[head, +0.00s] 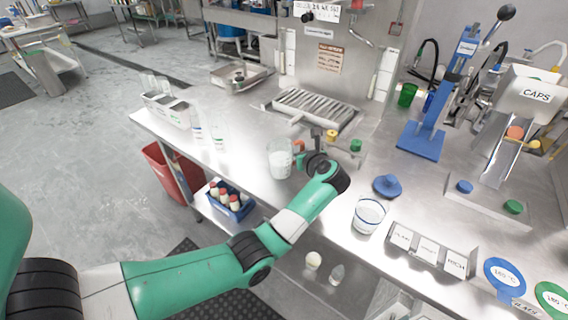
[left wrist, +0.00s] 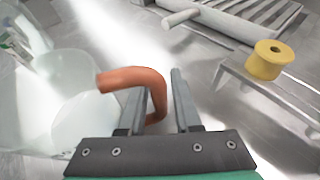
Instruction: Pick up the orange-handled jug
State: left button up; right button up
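The jug (head: 280,160) is a clear vessel with pale contents, upright on the steel bench in the head view. Its orange handle (head: 299,145) faces right, towards my left gripper (head: 306,158). In the left wrist view the jug (left wrist: 58,105) fills the left side, and its hooked orange handle (left wrist: 150,77) reaches between the fingers of my left gripper (left wrist: 160,88). The fingers are apart, with a visible gap beside the handle's lower part. The gripper's own fingers are small and partly hidden in the head view. My right gripper is not in view.
A yellow cap (left wrist: 268,59) stands on a low metal stand to the right of the handle. A slatted drain tray (head: 312,107) lies behind. A clear blue-rimmed vessel (head: 369,213) and a blue knobbed object (head: 387,186) stand to the right. The bench's front edge is close.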

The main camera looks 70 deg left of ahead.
pick_arm(q)
grip_shut()
dwell(1.4)
